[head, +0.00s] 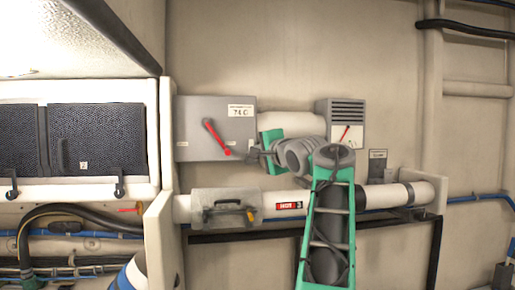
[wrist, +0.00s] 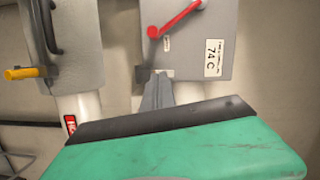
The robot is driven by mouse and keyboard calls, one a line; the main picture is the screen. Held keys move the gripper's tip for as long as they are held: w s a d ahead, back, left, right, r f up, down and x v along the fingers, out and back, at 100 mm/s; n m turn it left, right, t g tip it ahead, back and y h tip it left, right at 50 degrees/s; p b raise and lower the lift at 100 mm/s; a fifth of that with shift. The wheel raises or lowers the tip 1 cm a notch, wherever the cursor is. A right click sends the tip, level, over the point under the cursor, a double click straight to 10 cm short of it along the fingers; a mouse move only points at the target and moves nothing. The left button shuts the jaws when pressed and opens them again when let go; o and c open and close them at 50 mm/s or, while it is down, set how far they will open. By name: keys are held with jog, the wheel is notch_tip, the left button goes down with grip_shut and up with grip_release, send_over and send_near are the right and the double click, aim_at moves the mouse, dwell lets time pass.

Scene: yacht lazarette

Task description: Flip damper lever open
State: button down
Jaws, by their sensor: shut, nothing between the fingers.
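A red lever (head: 217,137) sits on the front of a grey box (head: 188,140) labelled 74 C. It slants from its upper-left pivot to a lower-right free end. In the wrist view the red lever (wrist: 178,18) is at the top, its rounded free end above the fingers. My gripper (head: 254,153) is at the box's lower right edge, to the right of the lever's free end and apart from it. In the wrist view my gripper (wrist: 155,78) is shut and empty, its tips by the box edge. I cannot read any damper marking.
A grey housing with a yellow handle (head: 251,215) is on the lower white pipe (head: 365,198); the yellow handle also shows in the wrist view (wrist: 22,72). A vented box (head: 346,128) with a small red lever stands right. Black lockers (head: 95,138) are left.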

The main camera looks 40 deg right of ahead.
jog(key=w+a+f+p, duration=0.1)
jog(key=w, duration=0.6)
jog(key=shift+w+a, duration=0.2)
jog(key=shift+w, duration=0.1)
jog(key=shift+f, duration=0.1)
